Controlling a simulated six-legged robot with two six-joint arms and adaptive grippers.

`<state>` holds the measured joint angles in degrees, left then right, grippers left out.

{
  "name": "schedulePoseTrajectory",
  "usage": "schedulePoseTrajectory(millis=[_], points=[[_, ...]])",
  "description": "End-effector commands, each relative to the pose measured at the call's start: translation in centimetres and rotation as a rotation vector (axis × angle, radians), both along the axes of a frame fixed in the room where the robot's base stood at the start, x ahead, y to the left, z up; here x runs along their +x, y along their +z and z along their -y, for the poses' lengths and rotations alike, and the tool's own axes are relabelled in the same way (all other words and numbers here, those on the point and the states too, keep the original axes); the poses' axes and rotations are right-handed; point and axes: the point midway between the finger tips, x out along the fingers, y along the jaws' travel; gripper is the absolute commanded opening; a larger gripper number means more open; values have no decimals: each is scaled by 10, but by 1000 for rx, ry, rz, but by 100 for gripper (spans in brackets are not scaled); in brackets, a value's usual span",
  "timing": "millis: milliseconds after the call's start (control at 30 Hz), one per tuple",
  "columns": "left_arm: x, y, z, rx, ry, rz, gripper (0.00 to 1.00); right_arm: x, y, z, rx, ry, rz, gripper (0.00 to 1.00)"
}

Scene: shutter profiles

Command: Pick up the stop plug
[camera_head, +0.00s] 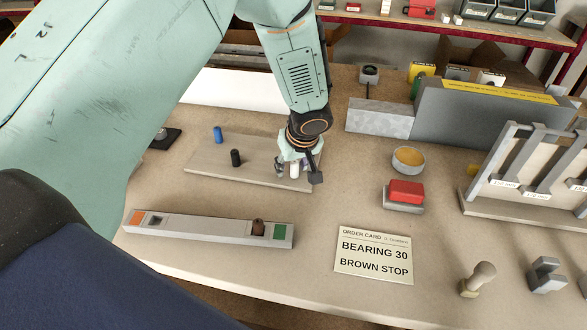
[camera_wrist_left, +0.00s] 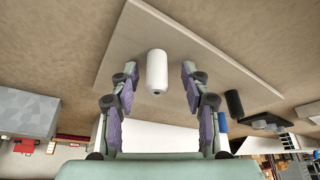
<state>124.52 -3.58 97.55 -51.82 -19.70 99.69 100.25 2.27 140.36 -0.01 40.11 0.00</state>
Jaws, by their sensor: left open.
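A white cylindrical plug (camera_head: 295,170) stands at the right end of a thin beige board (camera_head: 207,173). My left gripper (camera_head: 299,172) is open around it, pointing down. In the left wrist view the white plug (camera_wrist_left: 157,70) sits between the spread fingers (camera_wrist_left: 158,88), with gaps on both sides. A black plug (camera_head: 235,158) and a blue plug (camera_head: 218,135) stand on the same board to the left. A brown piece (camera_head: 258,227) sits in the grey profile bar (camera_head: 205,230) in front, near its green end. My right gripper is not in view.
An order card (camera_head: 373,256) reads "BEARING 30" and "BROWN STOP". A red-topped pad (camera_head: 405,193), a round dish (camera_head: 408,159) and a stamp (camera_head: 478,279) lie to the right. A grey block (camera_head: 380,119) and a slotted rack (camera_head: 520,205) stand farther right.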

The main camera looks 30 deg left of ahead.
Motion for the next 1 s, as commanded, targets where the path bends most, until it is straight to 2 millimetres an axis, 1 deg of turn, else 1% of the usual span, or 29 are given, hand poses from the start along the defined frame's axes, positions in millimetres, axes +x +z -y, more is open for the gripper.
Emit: schedulePoseTrajectory(millis=[133,600,667,867,1000], points=[[1,0,2,0,-1,0,47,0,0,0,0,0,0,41],[1,0,2,1,-1,-1,7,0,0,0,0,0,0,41],[0,0,2,1,-1,-1,3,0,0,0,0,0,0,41],[1,1,2,1,-2,-1,2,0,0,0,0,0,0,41],[1,6,2,1,-2,0,2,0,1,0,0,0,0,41]])
